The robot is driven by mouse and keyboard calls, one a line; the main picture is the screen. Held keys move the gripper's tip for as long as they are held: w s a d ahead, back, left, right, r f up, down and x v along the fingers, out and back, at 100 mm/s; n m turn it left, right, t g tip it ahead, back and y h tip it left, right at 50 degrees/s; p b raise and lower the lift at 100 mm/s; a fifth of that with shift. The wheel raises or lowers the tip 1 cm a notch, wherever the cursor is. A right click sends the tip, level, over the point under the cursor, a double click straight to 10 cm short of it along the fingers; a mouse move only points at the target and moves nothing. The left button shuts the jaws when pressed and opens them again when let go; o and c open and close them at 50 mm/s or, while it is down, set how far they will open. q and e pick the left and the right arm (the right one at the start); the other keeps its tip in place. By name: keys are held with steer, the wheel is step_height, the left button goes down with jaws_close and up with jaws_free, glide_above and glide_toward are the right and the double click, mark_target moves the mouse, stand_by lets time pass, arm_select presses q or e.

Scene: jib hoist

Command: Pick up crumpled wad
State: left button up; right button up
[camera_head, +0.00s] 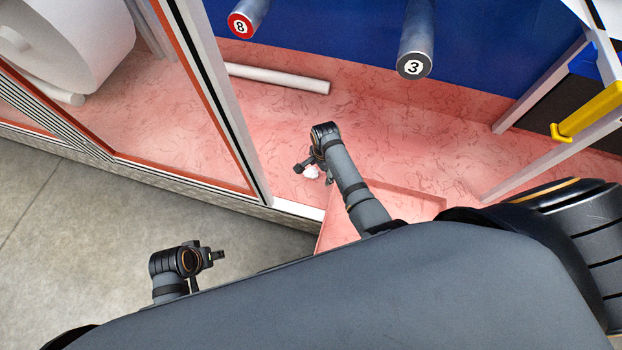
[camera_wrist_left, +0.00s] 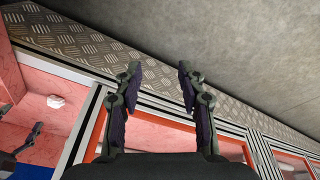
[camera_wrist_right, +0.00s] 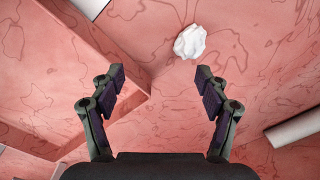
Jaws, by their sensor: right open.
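The crumpled wad (camera_head: 311,172) is a small white lump on the pink marbled floor. In the right wrist view the wad (camera_wrist_right: 190,41) lies beyond my fingertips, a little right of the middle between them. My right gripper (camera_wrist_right: 159,77) is open and empty, with nothing between its fingers. In the head view its fingers show close around the wad, partly hidden by my arm. My left gripper (camera_wrist_left: 160,69) is open and empty, outside the framed edge, over the tread-plate strip. A white lump (camera_wrist_left: 55,102) on pink in the left wrist view looks like the same wad.
A raised pink ledge (camera_wrist_right: 75,80) stands left of the right gripper. A white rod (camera_head: 278,78) lies at the back. Metal posts marked 8 (camera_head: 241,25) and 3 (camera_head: 413,66) hang above. A framed panel post (camera_head: 228,110) separates my two arms. A yellow bar (camera_head: 590,112) is at right.

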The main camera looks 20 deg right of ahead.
steer(key=w+a+r+m+b, duration=0.2)
steer(key=w+a+r+m, duration=0.1)
steer(key=w+m, duration=0.15)
steer(key=b, duration=0.2)
glide_above(311, 170)
steer(key=f, duration=0.4)
steer(key=shift+w+a+f, duration=0.15)
steer(key=shift+a+f, duration=0.1)
steer(key=shift+f, duration=0.05)
steer(key=shift+f+b, duration=0.3)
steer(key=shift+f, duration=0.15)
arm_select(q)
step_height(311, 170, down, 4)
steer(key=d+t+h+b, duration=0.1)
steer(key=d+t+b, duration=0.1)
steer(key=t+b, duration=0.1)
arm_select(e)
steer(key=f, duration=0.4)
steer(key=shift+s+d, duration=0.25)
steer(key=shift+w+f, duration=0.1)
steer(key=shift+f, duration=0.3)
arm_select(q)
steer(key=w+r+t, duration=0.4)
steer(key=w+r, duration=0.2)
steer(key=w, duration=0.2)
steer(key=shift+w, duration=0.25)
arm_select(e)
steer(key=c, duration=0.9)
